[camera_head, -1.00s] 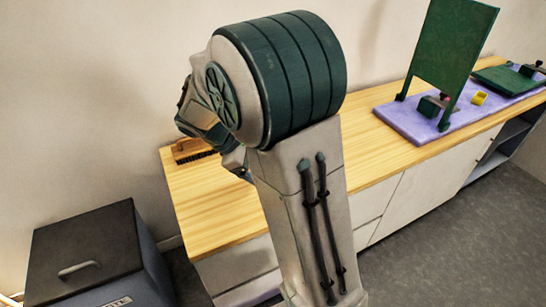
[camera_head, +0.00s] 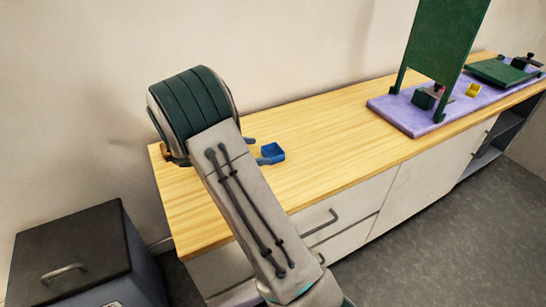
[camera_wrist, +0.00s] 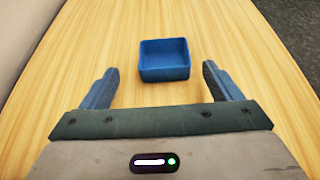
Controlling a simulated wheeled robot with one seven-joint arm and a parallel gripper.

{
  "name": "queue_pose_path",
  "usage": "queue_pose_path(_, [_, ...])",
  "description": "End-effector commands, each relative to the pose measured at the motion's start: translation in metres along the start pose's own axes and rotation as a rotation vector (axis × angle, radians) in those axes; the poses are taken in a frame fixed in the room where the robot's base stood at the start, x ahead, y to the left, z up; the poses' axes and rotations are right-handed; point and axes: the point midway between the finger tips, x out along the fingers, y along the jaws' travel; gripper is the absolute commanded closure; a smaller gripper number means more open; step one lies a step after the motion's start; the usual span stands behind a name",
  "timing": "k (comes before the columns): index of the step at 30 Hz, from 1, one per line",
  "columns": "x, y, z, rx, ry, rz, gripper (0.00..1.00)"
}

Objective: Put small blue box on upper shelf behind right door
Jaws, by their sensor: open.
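The small blue box (camera_head: 272,153) is an open-topped box on the wooden counter, just right of my gripper (camera_head: 256,151) in the head view. In the wrist view the blue box (camera_wrist: 165,60) lies ahead, beyond the fingertips and roughly centred between them. My gripper (camera_wrist: 158,72) is open, with nothing between its fingers. In the head view my arm hides part of the counter and much of the gripper. The cabinet (camera_head: 425,180) under the counter has pale fronts. An open dark shelf space (camera_head: 503,132) shows at its right end.
A purple mat (camera_head: 440,122) on the counter (camera_head: 330,130) holds a green upright panel (camera_head: 445,35), a yellow item (camera_head: 473,90) and a green flat piece (camera_head: 503,73). A dark-lidded bin (camera_head: 75,250) stands on the floor at the left. The middle of the counter is clear.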

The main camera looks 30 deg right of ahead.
Motion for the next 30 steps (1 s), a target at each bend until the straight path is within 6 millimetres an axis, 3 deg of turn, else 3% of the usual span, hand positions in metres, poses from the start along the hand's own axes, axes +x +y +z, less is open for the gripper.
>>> queue_pose_path(8, [0.018, -0.001, 0.0, 0.001, 0.0, -0.001, 0.15])
queue_pose_path(17, [0.06, -0.006, 0.003, 0.001, 0.0, -0.002, 0.15])
queue_pose_path(24, [0.063, -0.005, 0.004, 0.0, 0.001, 0.0, 0.15])
queue_pose_path(25, [0.063, -0.005, 0.004, 0.0, 0.001, 0.0, 0.18])
queue_pose_path(30, [0.063, -0.005, 0.004, 0.001, 0.001, 0.0, 0.63])
